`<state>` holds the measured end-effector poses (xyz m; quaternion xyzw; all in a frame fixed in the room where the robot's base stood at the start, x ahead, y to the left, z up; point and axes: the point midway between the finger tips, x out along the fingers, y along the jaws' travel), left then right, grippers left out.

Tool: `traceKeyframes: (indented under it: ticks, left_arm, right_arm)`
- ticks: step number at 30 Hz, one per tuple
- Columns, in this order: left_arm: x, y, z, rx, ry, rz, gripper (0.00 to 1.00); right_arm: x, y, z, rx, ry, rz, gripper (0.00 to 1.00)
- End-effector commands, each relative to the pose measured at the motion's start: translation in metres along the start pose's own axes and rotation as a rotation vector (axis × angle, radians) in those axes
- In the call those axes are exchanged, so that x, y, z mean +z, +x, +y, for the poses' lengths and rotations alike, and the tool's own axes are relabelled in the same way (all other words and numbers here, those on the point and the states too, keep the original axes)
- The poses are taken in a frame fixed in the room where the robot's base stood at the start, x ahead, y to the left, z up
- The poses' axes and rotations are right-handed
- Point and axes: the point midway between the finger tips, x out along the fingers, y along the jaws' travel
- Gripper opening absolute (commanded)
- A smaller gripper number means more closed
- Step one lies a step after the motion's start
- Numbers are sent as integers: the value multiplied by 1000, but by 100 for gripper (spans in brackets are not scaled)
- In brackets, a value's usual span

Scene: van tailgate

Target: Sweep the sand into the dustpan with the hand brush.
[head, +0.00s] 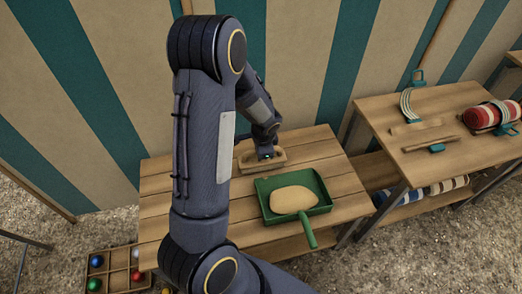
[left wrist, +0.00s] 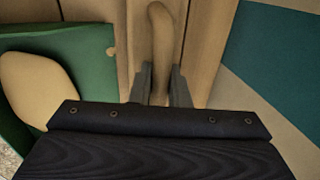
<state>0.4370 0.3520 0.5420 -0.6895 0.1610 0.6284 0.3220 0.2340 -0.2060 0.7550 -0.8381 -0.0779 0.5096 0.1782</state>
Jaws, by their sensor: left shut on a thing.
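The green dustpan (head: 312,240) lies on the slatted wooden table, its handle toward the front edge. A smooth tan mound of sand (head: 293,199) lies in its pan. In the left wrist view, the dustpan (left wrist: 95,65) and sand (left wrist: 35,88) are at the left. The wooden hand brush (head: 247,164) is on the table behind the dustpan. My left gripper (head: 266,154) is over it. In the left wrist view, my left gripper (left wrist: 160,88) is shut on the brush handle (left wrist: 160,40). The bristles are hidden. My right gripper is out of view.
The slatted table (head: 160,190) has bare boards left of the brush. A second table (head: 440,105) at the right holds a red roll (head: 487,114) and wooden pieces. A compartment box (head: 118,268) with coloured balls is on the gravel. A striped wall (head: 310,60) stands behind.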

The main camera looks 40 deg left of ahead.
Motion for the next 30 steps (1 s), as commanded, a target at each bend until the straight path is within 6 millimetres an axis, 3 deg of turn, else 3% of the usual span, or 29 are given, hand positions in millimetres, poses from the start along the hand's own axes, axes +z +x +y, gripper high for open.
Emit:
traceKeyframes:
  ticks: [19,30]
  left_arm:
    - [-2,10,3,0,1,1,0]
    - [-25,5,15,0,1,1,0]
  right_arm:
    - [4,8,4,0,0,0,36]
    - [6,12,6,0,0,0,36]
